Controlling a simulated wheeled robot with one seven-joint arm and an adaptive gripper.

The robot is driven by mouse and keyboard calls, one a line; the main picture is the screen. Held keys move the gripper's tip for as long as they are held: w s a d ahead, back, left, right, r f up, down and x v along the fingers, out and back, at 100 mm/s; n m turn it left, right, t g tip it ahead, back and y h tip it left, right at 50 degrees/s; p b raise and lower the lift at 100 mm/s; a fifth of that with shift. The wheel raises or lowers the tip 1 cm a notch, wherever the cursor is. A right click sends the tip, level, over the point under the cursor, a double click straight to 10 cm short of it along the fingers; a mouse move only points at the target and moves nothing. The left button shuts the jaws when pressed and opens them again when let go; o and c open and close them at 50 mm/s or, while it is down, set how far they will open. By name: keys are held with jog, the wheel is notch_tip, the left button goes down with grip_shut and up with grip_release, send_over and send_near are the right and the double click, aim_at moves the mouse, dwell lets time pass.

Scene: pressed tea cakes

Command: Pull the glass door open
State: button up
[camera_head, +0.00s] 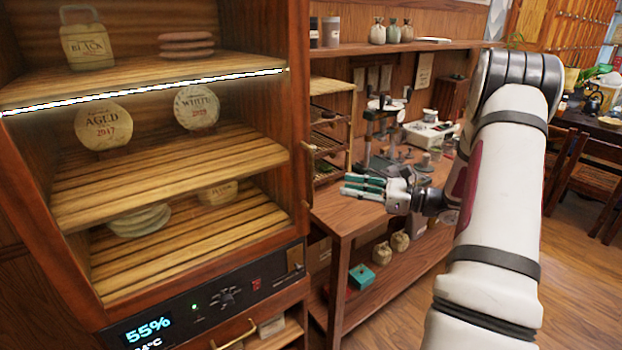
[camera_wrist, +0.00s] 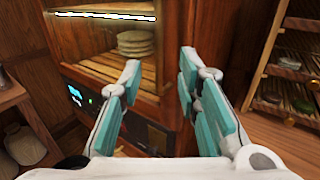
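The tall wooden cabinet (camera_head: 299,60) stands at the left of the head view. Its front looks clear, and I cannot make out the glass itself or tell how the door stands. A small brass-coloured handle (camera_head: 309,148) is on the cabinet's right front edge. My gripper (camera_head: 352,186) is to the right of this handle and a little lower in the picture, apart from it. In the wrist view my gripper (camera_wrist: 160,62) is open and empty, its teal-padded fingers wide apart, with the cabinet corner beyond them. I cannot make out the handle there.
Several tea cakes stand and lie on the cabinet shelves (camera_head: 170,180). A control panel (camera_head: 225,298) with a lit display is below. A wooden workbench (camera_head: 340,218) with instruments is behind my gripper. A slatted rack (camera_wrist: 262,60) is at the right of the wrist view.

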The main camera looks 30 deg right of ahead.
jog(key=p, duration=0.1)
send_over(311, 204)
jog(key=shift+w+d, duration=0.2)
jog(key=shift+w, duration=0.05)
grip_shut()
